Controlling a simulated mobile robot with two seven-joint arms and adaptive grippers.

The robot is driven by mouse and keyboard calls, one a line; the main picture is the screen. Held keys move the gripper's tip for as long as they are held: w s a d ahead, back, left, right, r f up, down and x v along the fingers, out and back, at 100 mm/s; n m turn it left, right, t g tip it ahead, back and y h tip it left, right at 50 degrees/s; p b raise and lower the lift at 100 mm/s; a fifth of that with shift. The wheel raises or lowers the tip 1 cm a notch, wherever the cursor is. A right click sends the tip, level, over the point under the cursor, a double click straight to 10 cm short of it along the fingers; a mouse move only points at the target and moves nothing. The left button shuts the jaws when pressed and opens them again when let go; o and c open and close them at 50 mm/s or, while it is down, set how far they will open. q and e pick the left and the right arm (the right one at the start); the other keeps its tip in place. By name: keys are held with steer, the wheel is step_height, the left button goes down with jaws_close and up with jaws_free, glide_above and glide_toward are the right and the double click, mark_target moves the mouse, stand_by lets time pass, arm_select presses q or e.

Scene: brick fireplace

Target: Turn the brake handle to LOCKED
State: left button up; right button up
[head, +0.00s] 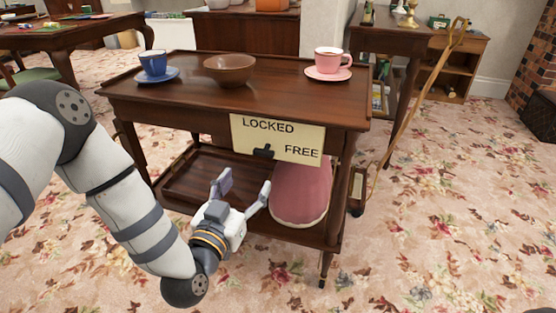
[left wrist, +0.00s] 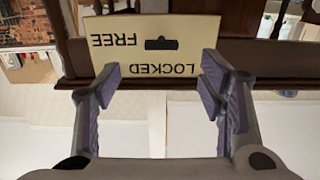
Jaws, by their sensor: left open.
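A cream sign plate (head: 240,130) hangs on the front of the wooden trolley, with LOCKED at its upper left and FREE at its lower right. A small black brake handle (head: 263,152) sits low on the plate, between the words. I cannot tell which word it points to. My left gripper (head: 244,188) is open and empty, below and in front of the plate, apart from the handle. In the left wrist view the plate (left wrist: 105,62) appears upside down, and the handle (left wrist: 161,44) lies beyond the gap between the open fingers (left wrist: 160,82). My right gripper is not in view.
The trolley (head: 290,87) carries a blue cup (head: 153,62) on a saucer, a brown bowl (head: 229,70) and a pink cup (head: 331,58) on a saucer. A pink rounded object (head: 300,197) is on its lower shelf. A wooden cane (head: 412,108) leans at right. Floral carpet lies open in front.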

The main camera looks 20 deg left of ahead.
mark_target(263, 155)
arm_select(q)
steer(key=w+b, duration=0.2)
steer(key=w, duration=0.9)
steer(key=shift+w+d+b, duration=0.1)
steer(key=shift+w+b, duration=0.15)
steer(key=shift+b, duration=0.15)
steer(key=shift+w+r, duration=0.1)
steer(key=shift+w, duration=0.3)
steer(key=c, duration=1.2)
